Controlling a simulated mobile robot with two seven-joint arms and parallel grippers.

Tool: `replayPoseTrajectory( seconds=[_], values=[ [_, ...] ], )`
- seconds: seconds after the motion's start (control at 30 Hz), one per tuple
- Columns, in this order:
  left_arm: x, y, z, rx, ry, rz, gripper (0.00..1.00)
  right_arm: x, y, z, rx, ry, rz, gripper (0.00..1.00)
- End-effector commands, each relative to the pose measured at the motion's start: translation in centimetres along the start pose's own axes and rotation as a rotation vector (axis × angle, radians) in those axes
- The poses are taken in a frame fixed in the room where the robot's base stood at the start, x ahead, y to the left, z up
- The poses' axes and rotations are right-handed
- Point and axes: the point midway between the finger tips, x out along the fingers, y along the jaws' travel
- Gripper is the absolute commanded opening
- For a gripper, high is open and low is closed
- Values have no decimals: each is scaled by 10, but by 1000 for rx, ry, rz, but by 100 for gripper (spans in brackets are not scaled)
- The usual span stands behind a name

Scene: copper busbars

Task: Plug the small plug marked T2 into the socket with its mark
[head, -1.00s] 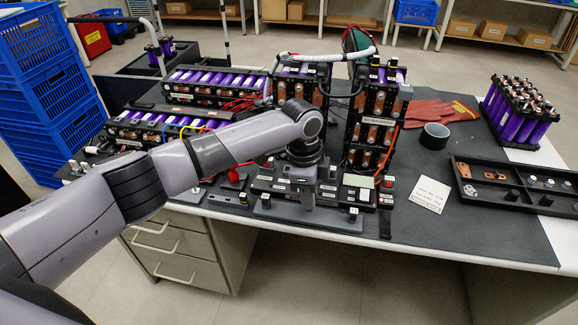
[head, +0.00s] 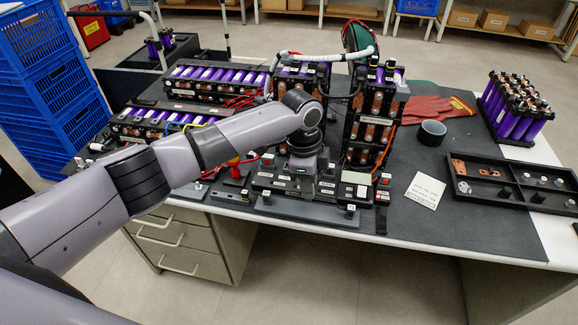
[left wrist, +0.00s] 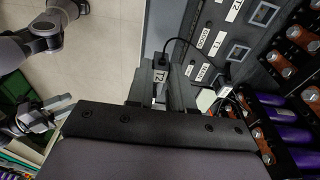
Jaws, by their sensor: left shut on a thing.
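My left gripper (left wrist: 160,98) is shut on the small plug (left wrist: 160,76), which has a white T2 label and a dark cable. In the head view the left gripper (head: 302,170) is over the dark socket board (head: 330,217) at the table's front, and its fingers are hard to make out. In the left wrist view, a square-framed socket (left wrist: 263,15) is beside the T2 mark (left wrist: 234,10), up and right of the plug and apart from it. A T1 socket (left wrist: 237,52) lies nearer. A grey jointed part at the left, probably my right gripper (left wrist: 36,120), is unclear.
Battery modules with purple cells (head: 375,120) stand close behind the board. A white note (head: 425,190), a dark cup (head: 432,133) and a black parts tray (head: 515,184) lie to the right. The mat between note and front edge is clear.

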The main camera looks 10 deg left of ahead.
Motion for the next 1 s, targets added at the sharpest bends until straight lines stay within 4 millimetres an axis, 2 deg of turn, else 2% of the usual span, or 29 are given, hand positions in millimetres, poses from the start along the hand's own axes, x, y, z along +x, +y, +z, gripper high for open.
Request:
replayPoseTrajectory(
  seconds=[0.17, 0.43, 0.57, 0.83, 1.0],
  values=[
    [-1, 0, 0, 1, 0, 0, 0, -1, 0, -1, 0, -1, 0, 43],
    [-28, 0, -4, 1, 1, 1, 0, -19, 0, -24, 0, -6, 1, 43],
    [-33, 0, -4, 1, 1, 2, 0, -22, 0, -30, 0, -2, 1, 43],
    [-29, -2, -3, 0, 0, 0, 0, -19, 0, -26, 0, 0, 0, 43],
    [-25, -22, 11, -4, 0, -1, 0, -6, 0, -8, 0, 1, 0, 43]
  ],
)
